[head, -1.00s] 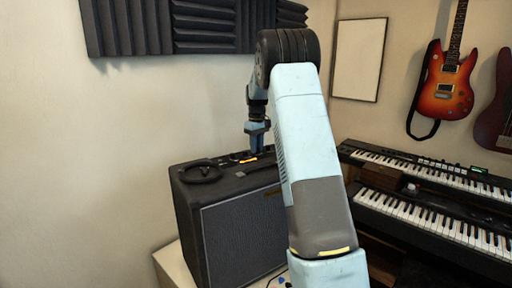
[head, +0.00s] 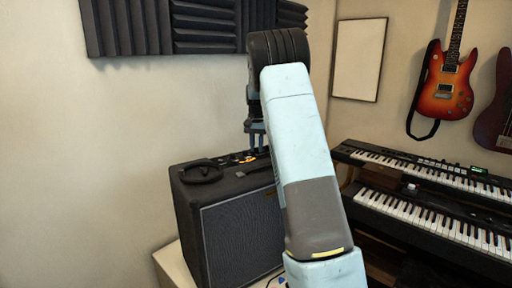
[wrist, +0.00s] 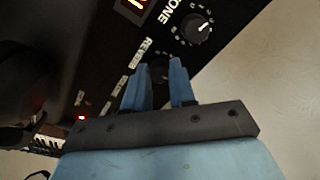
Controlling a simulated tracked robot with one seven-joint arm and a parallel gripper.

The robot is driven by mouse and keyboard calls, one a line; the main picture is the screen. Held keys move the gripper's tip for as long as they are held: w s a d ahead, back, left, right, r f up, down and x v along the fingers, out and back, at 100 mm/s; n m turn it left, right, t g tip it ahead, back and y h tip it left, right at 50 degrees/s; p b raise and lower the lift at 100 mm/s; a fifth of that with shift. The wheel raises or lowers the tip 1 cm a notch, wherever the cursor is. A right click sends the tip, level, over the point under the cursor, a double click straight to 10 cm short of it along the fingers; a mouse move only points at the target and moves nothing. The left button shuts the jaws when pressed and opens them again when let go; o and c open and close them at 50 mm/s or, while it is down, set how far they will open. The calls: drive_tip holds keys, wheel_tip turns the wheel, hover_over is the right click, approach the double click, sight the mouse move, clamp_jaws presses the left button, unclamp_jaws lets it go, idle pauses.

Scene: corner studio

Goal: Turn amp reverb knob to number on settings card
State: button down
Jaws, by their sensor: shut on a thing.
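The black amp (head: 240,235) stands at the lower left of the head view, its control panel along the top rear. My gripper (head: 257,141) reaches down to that panel. In the wrist view my gripper's blue fingers (wrist: 161,88) stand on either side of the dark reverb knob (wrist: 160,66), closed on it. The fingers partly cover the knob, and its pointer is not readable. A partly hidden label starting "REVE" (wrist: 141,53) lies beside it. I cannot make out a settings card in either view.
The tone knob (wrist: 197,28) sits close to the fingers. A coiled dark item (head: 201,171) lies on the amp. Two keyboards (head: 430,215) stand to the right.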

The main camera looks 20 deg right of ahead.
sight(257, 148)
drive_tip(key=shift+f+m, duration=0.1)
drive_tip(key=shift+m, duration=1)
drive_tip(key=c, duration=0.9)
unclamp_jaws()
drive_tip(key=shift+c, duration=0.2)
wheel_tip(257, 148, up, 14)
